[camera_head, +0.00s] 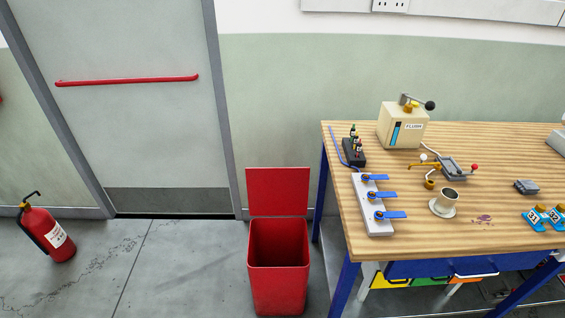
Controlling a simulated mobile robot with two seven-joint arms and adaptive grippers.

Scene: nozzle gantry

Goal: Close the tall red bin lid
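The tall red bin (278,290) stands on the floor left of the workbench, in the lower middle of the head view. Its lid (278,192) is open and stands upright at the bin's back edge, close to the wall. The bin's mouth faces up and its inside looks empty as far as I can see; the bottom is hidden. Neither my left nor my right gripper is in view.
A wooden workbench (400,242) with blue legs stands to the right, with a valve block (372,205), a cup (444,203) and a flush box (403,125) on it. A fire extinguisher (48,234) stands at left by a grey door (130,130). The floor between is clear.

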